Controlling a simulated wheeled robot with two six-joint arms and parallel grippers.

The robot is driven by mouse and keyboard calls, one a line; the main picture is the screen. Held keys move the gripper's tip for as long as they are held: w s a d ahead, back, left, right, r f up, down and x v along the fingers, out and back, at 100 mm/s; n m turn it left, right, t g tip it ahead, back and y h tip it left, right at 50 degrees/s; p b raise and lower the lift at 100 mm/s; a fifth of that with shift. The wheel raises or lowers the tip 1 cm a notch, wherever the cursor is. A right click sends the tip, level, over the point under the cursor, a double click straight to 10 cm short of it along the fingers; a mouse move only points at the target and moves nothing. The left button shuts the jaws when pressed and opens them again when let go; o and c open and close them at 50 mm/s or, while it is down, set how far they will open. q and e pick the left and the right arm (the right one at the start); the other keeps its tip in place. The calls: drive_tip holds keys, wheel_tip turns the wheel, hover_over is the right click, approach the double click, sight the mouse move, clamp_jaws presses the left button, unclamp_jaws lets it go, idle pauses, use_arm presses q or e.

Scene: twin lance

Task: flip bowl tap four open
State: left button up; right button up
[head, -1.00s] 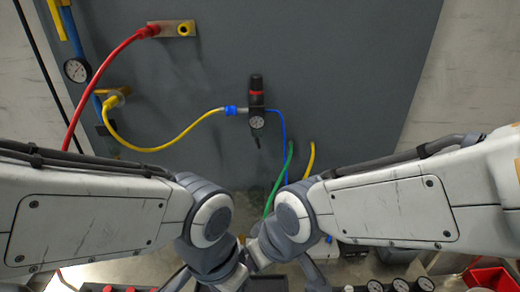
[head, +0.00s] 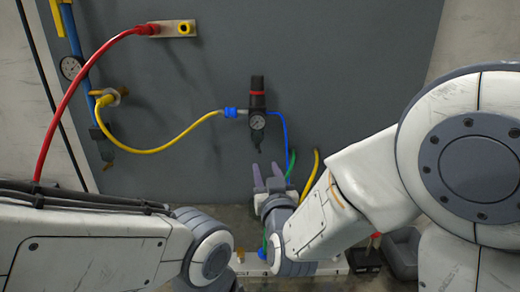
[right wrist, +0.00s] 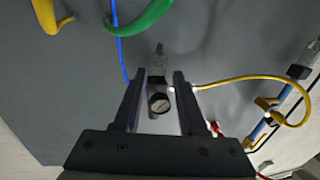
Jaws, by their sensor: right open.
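A black regulator unit (head: 257,98) with a red band, a round gauge and a bowl (head: 257,139) under it is fixed to the grey panel. My right gripper (head: 267,174) is open and empty, just below the bowl in the head view. It also shows in the right wrist view (right wrist: 160,76). My left arm comes in from the left, but its gripper is out of view.
A yellow hose (head: 163,145) runs to the blue fitting (head: 230,112) left of the regulator. A blue hose (head: 286,140) leaves its right side. Green (head: 291,163) and yellow (head: 313,170) hoses hang close to my right gripper. A red hose (head: 75,85) arches at left.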

sight(260, 152)
drive_tip(key=w+p, duration=0.2)
drive_tip(key=w, duration=0.1)
drive_tip(key=w+a+p, duration=0.1)
drive_tip(key=w+p, duration=0.1)
drive_tip(key=w, duration=0.1)
drive_tip(key=w+p, duration=0.2)
drive_tip(key=w, duration=0.1)
drive_tip(key=shift+w+a, duration=0.25)
clamp_jaws()
